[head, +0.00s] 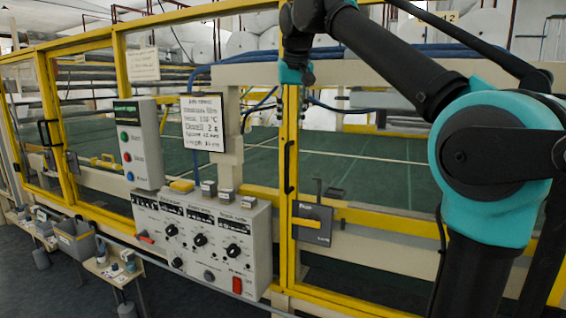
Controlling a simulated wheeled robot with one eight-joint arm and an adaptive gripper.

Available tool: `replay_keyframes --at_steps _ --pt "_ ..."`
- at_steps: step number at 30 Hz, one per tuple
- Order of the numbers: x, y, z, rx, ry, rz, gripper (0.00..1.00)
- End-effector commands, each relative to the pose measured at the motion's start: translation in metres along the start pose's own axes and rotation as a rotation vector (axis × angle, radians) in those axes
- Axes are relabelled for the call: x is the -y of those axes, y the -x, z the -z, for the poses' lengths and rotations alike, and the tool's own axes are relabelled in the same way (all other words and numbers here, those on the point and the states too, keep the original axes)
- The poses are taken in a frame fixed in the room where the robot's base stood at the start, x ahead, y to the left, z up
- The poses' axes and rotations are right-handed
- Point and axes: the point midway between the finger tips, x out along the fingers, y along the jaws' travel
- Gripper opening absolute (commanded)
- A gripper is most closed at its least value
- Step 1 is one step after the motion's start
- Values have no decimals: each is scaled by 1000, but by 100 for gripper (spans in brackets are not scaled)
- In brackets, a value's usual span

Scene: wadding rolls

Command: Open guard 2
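Yellow-framed clear guards run along the machine; I cannot read which one is guard 2. A guard at the left (57,120) has a black handle (48,133) and looks closed. Another black vertical handle (290,167) sits on the yellow post (289,190) at the centre. A dark latch plate (312,222) with a yellow bar and a small upright lever is right of that handle. My gripper (298,78) hangs at the top centre, above the central handle and apart from it in the picture. Its fingers are small and dark, and their opening is unclear.
A grey control box (205,240) with knobs and a button panel (138,143) stick out in front of the frame. A printed sign (203,122) hangs above. A bin (75,242) and small stands line the floor at left. Open dark floor (60,290) lies at lower left.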

Motion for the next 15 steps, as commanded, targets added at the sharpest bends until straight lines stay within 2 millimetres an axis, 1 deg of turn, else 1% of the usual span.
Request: replay_keyframes --at_steps 15 --pt "0 -99 0 0 -1 0 36"
